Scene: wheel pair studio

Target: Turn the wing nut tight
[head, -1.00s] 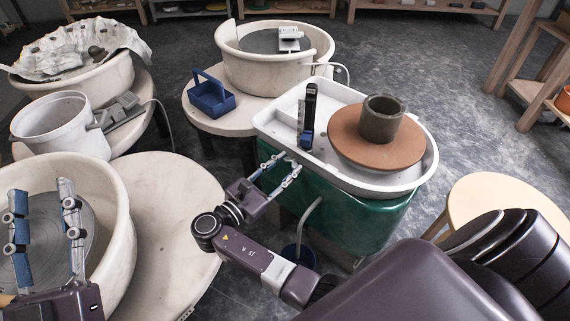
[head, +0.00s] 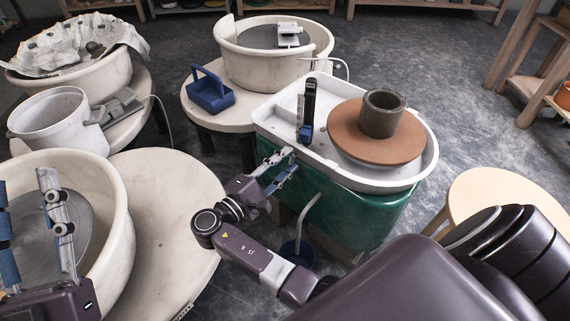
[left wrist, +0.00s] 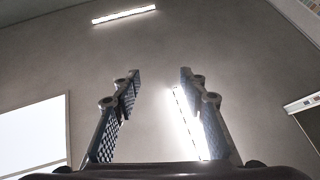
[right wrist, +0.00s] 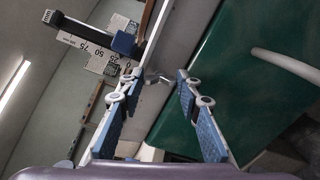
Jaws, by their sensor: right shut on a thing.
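My right gripper (head: 280,159) is at the near left rim of the white splash tray. In the right wrist view its fingertips close on a small metal wing nut (right wrist: 154,77), mostly hidden between them. An upright black gauge post (head: 309,104) with a blue block (head: 305,135) at its foot stands inside the tray near this rim. The post, blue block and a numbered scale (right wrist: 75,45) also show in the right wrist view. My left gripper (head: 22,178) is open and empty over the left wheel basin. Its parted fingers show in the left wrist view (left wrist: 160,75).
The white tray (head: 276,118) sits on a green wheel body (head: 345,215). A brown bat (head: 350,146) in it bears a grey clay cylinder (head: 382,112). A blue caddy (head: 211,92) and a white bucket (head: 52,118) stand left.

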